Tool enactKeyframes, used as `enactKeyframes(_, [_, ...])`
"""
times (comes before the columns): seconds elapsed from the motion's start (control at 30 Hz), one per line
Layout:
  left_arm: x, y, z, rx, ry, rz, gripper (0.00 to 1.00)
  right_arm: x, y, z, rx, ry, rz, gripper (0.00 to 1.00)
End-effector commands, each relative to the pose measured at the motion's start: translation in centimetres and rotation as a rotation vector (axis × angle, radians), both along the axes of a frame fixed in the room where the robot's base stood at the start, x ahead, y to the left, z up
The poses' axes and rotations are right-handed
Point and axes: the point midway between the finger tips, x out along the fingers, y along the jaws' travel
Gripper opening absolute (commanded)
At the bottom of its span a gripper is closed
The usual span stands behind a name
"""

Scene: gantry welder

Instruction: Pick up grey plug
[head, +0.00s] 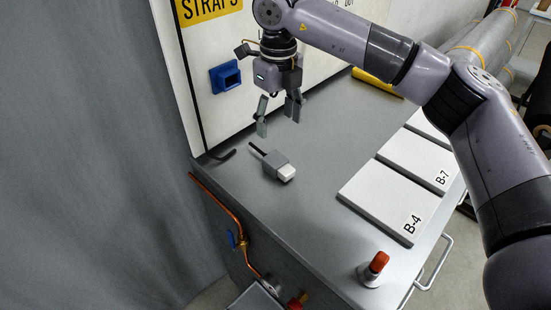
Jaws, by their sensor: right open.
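The grey plug (278,165) lies on the grey bench top (318,195) near its left side. It has a pale block at its front right end and a short dark cable stub at its back left end. My right gripper (278,121) is open and empty, above and behind the plug, with its fingers pointing down. A clear gap shows between the fingertips and the plug. My left gripper is not in view.
White panels marked B-4 (391,201) and B-7 (420,159) lie on the right. A blue socket (225,76) is on the upright white board. A red-topped knob (376,265) stands at the front. Copper pipe (226,207) runs down the bench's left side.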

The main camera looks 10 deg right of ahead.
Motion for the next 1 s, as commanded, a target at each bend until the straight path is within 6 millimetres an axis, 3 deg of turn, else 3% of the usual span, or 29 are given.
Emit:
enactKeyframes(0.17, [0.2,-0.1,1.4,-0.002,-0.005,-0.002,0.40,-0.1,0.0,-3.8,-0.002,0.005,0.000,0.63])
enactKeyframes(0.43, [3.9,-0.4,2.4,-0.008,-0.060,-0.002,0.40,0.0,0.0,-7.1,0.001,0.001,0.000,0.63])
enactKeyframes(0.57, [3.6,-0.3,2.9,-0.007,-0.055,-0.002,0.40,-0.2,0.1,-7.9,-0.001,0.002,0.001,0.63])
enactKeyframes(0.73, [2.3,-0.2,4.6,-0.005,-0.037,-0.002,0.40,-0.9,0.4,-10.2,-0.001,0.004,0.001,0.63])
enactKeyframes(1.0, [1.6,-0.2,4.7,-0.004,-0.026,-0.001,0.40,-0.7,0.4,-12.6,0.000,0.000,0.000,0.63])
